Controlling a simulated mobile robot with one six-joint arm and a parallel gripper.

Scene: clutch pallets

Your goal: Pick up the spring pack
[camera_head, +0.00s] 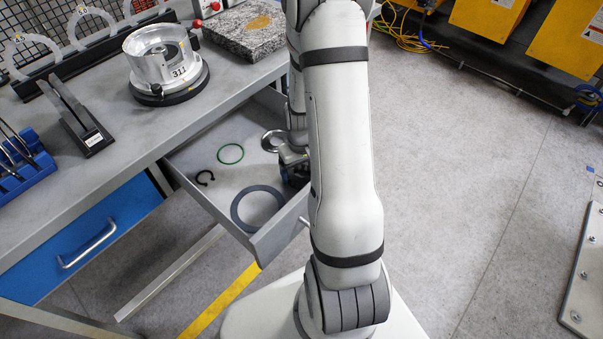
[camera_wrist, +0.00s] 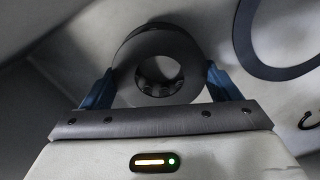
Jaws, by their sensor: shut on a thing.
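The spring pack (camera_wrist: 160,38) shows in the wrist view as a thick dark ring with an open centre and small parts inside its bore. My gripper (camera_wrist: 159,70) has its two blue fingers on either side of the pack and is shut on it. In the head view my gripper (camera_head: 293,165) is low in the open drawer (camera_head: 268,240), at its right side, and is mostly hidden by my arm. A dark part shows there, but I cannot make out the spring pack. I cannot tell whether the pack touches the drawer floor.
In the drawer lie a large grey ring (camera_head: 237,211), a green ring (camera_head: 230,146) and a black snap ring (camera_head: 199,176). A metal round part (camera_head: 268,136) is beside my arm. On the bench stand a metal housing (camera_head: 160,62), a stone block (camera_head: 245,38) and a blue rack (camera_head: 22,178).

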